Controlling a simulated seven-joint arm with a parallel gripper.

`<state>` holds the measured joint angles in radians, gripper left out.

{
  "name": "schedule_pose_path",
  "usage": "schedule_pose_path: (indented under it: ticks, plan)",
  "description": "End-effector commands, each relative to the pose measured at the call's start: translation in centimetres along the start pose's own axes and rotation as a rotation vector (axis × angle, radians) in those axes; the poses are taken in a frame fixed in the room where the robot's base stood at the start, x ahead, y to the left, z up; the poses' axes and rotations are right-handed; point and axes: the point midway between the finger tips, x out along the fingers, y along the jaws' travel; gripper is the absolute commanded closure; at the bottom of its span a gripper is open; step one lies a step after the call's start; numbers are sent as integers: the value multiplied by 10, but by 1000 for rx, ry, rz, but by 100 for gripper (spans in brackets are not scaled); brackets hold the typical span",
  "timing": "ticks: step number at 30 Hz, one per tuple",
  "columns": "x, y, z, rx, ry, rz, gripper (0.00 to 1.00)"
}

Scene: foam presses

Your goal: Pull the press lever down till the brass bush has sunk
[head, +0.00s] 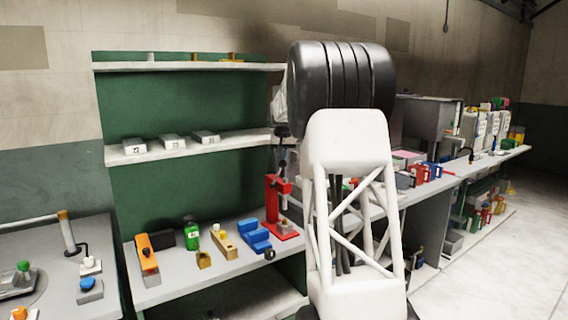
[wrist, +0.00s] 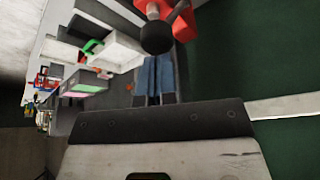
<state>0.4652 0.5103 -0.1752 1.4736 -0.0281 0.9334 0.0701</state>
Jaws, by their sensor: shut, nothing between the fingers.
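The red press (head: 272,205) stands at the right end of the bench below the shelf, its upper part close under my gripper (head: 282,133). In the wrist view its red body (wrist: 185,30) shows at the top, with the dark lever and its round black knob (wrist: 157,38). My gripper (wrist: 156,65) is shut and empty, its fingertips close to the knob in that picture. I cannot tell whether they touch it. The lever is not clear in the head view. The brass bush cannot be made out clearly in either view.
On the bench left of the press are a blue block (head: 255,238), a brass-coloured block (head: 223,243), a green bottle (head: 191,232) and an orange tool (head: 147,255). A shelf (head: 150,153) with white boxes is above. My arm hides the area right of the press.

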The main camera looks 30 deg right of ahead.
Motion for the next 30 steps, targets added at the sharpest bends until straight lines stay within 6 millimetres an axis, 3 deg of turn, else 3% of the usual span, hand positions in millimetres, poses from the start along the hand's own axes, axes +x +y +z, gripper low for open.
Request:
schedule_pose_path:
  ticks: [30]
  plan:
    - [19,0,7,0,-6,0,100]
